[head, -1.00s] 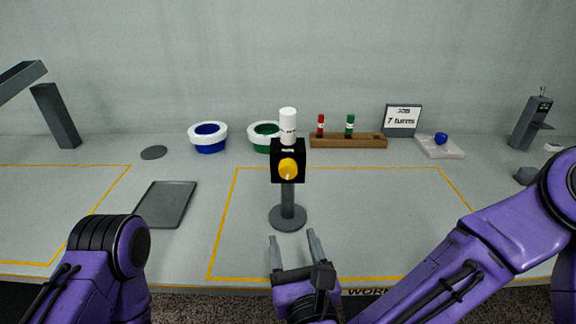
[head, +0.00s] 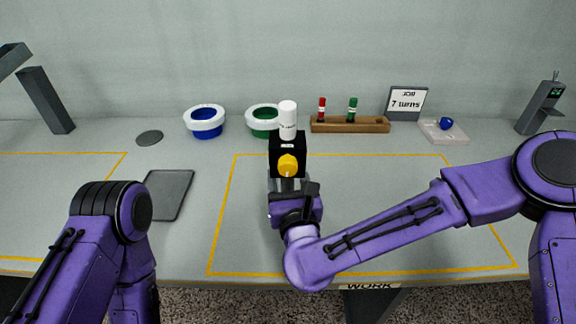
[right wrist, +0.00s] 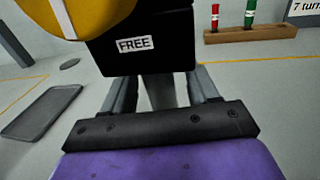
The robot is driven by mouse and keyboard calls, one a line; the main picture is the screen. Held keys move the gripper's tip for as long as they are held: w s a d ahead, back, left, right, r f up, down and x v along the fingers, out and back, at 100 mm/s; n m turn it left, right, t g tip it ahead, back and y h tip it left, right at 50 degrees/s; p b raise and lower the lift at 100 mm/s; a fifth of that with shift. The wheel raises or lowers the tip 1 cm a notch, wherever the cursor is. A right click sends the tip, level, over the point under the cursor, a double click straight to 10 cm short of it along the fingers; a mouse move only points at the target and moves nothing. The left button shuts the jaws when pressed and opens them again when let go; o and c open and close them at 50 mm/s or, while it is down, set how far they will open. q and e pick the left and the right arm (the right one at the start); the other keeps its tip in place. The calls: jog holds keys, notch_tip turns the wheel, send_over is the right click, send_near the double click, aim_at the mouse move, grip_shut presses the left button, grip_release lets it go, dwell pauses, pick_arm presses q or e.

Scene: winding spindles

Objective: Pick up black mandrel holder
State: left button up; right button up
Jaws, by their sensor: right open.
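The black mandrel holder (head: 297,152) is a black box with a yellow knob (head: 288,166) on its front and a white cylinder (head: 287,121) on top. It stands upright on a grey post. In the right wrist view the black box (right wrist: 150,45) fills the top and bears a "FREE" label. My right gripper (head: 287,184) is just below the box. Its fingers are open on either side of the grey post (right wrist: 163,93), with a gap showing on each side. The round foot is hidden behind my right arm. My left gripper is out of view.
A blue-filled bowl (head: 205,132) and a green-filled bowl (head: 262,132) stand behind. A wooden rack (head: 350,125) holds a red and a green bobbin. A sign (head: 407,102) reads "7 turns". A dark tray (head: 170,195) lies left; the outlined area right of the holder is clear.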

aim_at(290, 171)
grip_shut()
jog(key=shift+w+r, duration=0.1)
jog(key=shift+r, duration=0.35)
notch_tip(290, 171, up, 2)
jog(key=shift+r, duration=0.1)
jog(key=s+r, duration=0.4)
jog(key=r, duration=0.1)
jog(key=shift+s+r, duration=0.1)
jog(key=shift+s, duration=0.05)
jog(key=s+r+b, duration=0.1)
jog(key=s+r, duration=0.3)
jog(key=s, duration=0.5)
jog(key=shift+s+r, duration=0.35)
jog(key=shift+s, duration=0.05)
